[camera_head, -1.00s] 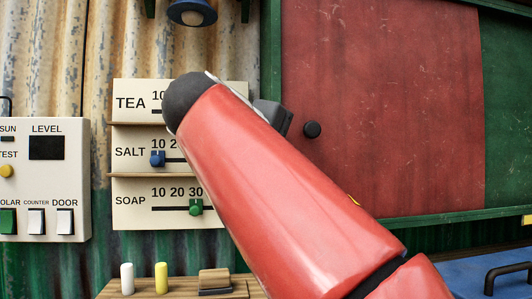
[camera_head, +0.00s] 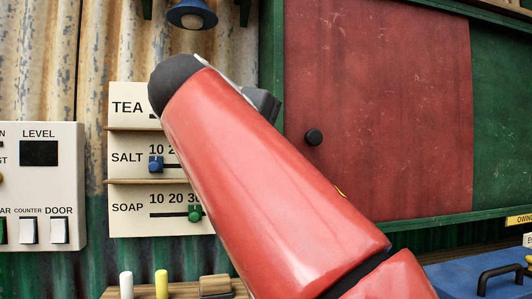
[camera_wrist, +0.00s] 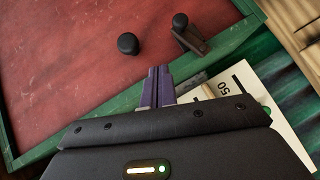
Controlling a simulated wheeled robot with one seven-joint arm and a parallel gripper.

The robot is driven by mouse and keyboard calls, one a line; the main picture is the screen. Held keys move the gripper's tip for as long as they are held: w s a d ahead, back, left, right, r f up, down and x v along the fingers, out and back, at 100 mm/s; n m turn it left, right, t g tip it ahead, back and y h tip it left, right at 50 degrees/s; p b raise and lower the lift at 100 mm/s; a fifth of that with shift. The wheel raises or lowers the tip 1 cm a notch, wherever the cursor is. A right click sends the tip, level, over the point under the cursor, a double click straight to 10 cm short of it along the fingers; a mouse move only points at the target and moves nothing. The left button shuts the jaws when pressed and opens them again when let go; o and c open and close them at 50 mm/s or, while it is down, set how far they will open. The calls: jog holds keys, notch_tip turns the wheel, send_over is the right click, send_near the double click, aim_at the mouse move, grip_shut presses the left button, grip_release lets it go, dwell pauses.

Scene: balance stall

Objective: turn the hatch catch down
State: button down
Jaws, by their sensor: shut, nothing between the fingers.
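The hatch is a red panel (camera_head: 400,110) with a black round knob (camera_head: 313,137), set in a green frame; the panel also fills the upper left of the wrist view (camera_wrist: 60,60). In the wrist view, the catch (camera_wrist: 190,36) is a short brown-grey lever with a black knob at its upper end, at the hatch edge by the green frame. My arm hides it in the head view. My gripper (camera_wrist: 157,72) has purple fingers, closed together and empty. In the wrist view the tips appear below and left of the catch, and below the hatch knob (camera_wrist: 128,43). Contact is not seen.
A board with TEA, SALT and SOAP sliders (camera_head: 128,158) hangs left of the hatch, partly behind my arm. A white switch panel (camera_head: 45,185) is farther left. A lamp (camera_head: 192,14) hangs above. A blue surface with a black handle (camera_head: 500,275) lies lower right.

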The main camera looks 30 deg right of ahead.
jog(key=s+a+r, duration=0.5)
jog(key=shift+s+a, duration=0.15)
jog(key=shift+s, duration=0.1)
dwell(0.5)
